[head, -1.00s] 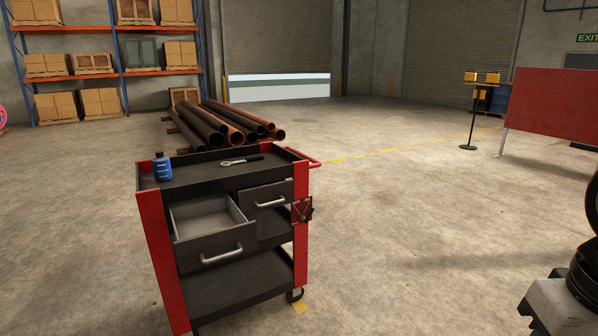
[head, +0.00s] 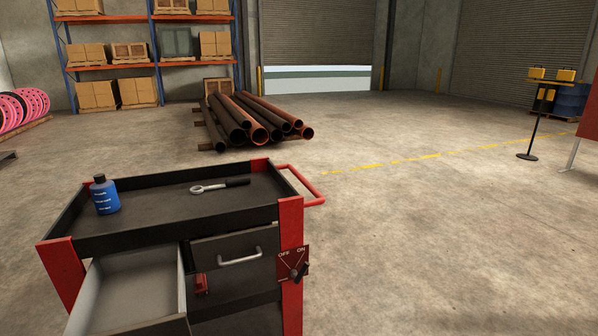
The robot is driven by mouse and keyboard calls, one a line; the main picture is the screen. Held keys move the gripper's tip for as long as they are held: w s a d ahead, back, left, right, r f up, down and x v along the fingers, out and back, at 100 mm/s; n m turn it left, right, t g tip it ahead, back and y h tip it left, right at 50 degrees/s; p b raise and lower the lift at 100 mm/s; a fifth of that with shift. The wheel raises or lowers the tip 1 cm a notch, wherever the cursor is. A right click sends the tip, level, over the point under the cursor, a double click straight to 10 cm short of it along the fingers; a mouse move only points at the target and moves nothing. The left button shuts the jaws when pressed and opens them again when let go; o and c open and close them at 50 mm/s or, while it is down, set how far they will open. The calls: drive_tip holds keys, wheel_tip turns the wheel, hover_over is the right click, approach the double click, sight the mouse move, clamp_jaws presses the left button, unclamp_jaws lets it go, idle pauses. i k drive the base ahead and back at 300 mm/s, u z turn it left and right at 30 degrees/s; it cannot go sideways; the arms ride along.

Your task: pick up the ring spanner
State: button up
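The ring spanner (head: 208,188) lies flat on the top tray of a black and red tool cart (head: 150,226). Its metal ring end points left and its dark handle points right. Nothing touches it. My gripper is not in view.
A blue bottle with a dark cap (head: 106,196) stands on the cart top, left of the spanner. An open, empty-looking drawer (head: 130,285) juts out at the front left. A red handle (head: 305,187) sticks out right. Pipes (head: 258,122) lie behind.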

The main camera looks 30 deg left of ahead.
sight(245, 181)
drive_tip(key=u, duration=0.05)
drive_tip(key=i, duration=1.5)
drive_tip(key=u, duration=0.75)
drive_tip(key=i, duration=0.85)
drive_tip(key=u, duration=1.45)
drive_tip(key=i, duration=0.75)
drive_tip(key=u, duration=0.6)
